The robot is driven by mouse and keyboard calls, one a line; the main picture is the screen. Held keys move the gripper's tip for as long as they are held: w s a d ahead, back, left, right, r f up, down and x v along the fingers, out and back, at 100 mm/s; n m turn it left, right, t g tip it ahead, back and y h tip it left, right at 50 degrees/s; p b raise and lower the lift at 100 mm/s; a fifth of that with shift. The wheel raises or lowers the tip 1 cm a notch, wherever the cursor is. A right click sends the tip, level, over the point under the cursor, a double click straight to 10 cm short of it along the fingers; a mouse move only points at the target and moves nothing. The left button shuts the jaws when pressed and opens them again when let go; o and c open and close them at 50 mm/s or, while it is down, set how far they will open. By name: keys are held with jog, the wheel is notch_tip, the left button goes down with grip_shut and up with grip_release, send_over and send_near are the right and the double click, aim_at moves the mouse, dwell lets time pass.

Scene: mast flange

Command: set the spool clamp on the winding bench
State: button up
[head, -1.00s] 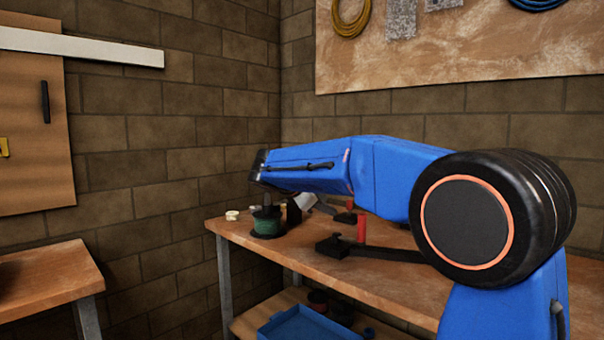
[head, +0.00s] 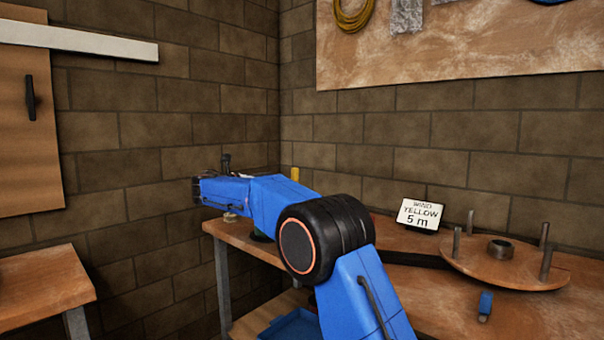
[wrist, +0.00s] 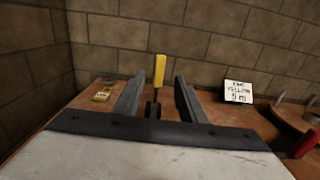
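My gripper (wrist: 157,102) is open, its two dark fingers apart. An upright yellow handle (wrist: 158,70) on a dark base shows between the fingers in the wrist view; I cannot tell how far beyond them it is, and no contact shows. The yellow handle's top (head: 295,174) also shows behind my arm in the head view. I cannot tell for sure that it belongs to the spool clamp. The winding bench (head: 400,290) runs along the wall. In the head view my arm hides much of its left part, and the fingertips are not clear there.
A sign (head: 419,215) reading "WIND YELLOW 5 m" stands on the bench. Right of it is a round wooden plate (head: 510,268) with upright pegs. A small blue object (head: 485,305) lies in front. A red handle (wrist: 304,144) and a yellow object (wrist: 103,95) show in the wrist view.

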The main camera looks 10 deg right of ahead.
jog(key=x, duration=1.6)
jog(key=shift+d, duration=0.2)
jog(key=shift+w, duration=0.1)
grip_shut()
